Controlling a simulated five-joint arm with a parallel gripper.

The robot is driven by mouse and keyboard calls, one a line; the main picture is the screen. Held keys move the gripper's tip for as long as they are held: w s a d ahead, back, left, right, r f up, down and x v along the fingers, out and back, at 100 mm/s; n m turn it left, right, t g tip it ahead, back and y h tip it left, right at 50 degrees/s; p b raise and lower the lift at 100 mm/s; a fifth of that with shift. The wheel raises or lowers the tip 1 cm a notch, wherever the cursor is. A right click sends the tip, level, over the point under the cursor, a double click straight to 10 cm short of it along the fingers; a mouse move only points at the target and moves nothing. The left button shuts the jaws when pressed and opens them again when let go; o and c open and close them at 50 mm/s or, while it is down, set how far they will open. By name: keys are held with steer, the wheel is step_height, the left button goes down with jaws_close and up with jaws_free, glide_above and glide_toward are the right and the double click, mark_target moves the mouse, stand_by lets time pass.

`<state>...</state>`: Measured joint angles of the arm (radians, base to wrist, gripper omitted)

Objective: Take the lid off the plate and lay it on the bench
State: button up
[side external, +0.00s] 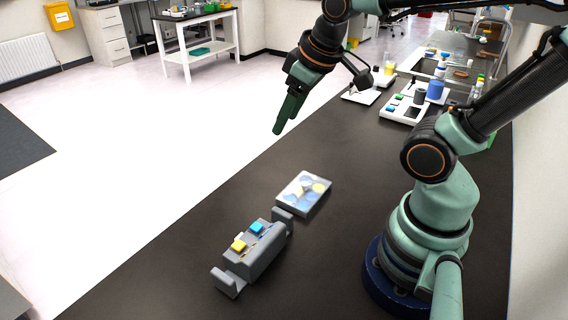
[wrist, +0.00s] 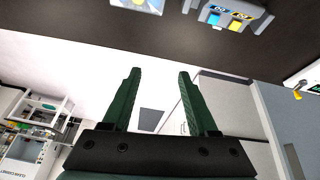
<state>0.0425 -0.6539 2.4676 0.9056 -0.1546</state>
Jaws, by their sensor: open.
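I cannot make out the lid's edge from the plate. It lies flat on the dark bench (side external: 200,225), and a part of it also shows at the top edge of the wrist view (wrist: 140,4). My gripper (side external: 278,128) is up in the air, beyond the plate and apart from it, with its fingers pointing down. In the wrist view the green fingers (wrist: 157,72) are spread with nothing between them.
A grey device (side external: 262,252) with blue and yellow blocks stands close beside the plate; it also shows in the wrist view (wrist: 230,14). Several instruments, including a white one (side external: 405,110), crowd the far bench. Bare bench lies left of the plate and beyond it.

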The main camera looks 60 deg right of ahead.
mark_target(305, 183)
steer(key=d+f+n+g, duration=0.5)
steer(key=d+f+n, duration=0.3)
steer(key=f, duration=0.1)
step_height(305, 183, down, 12)
steer(key=shift+a+r, duration=0.1)
stand_by(0.4)
jaws_close()
stand_by(1.5)
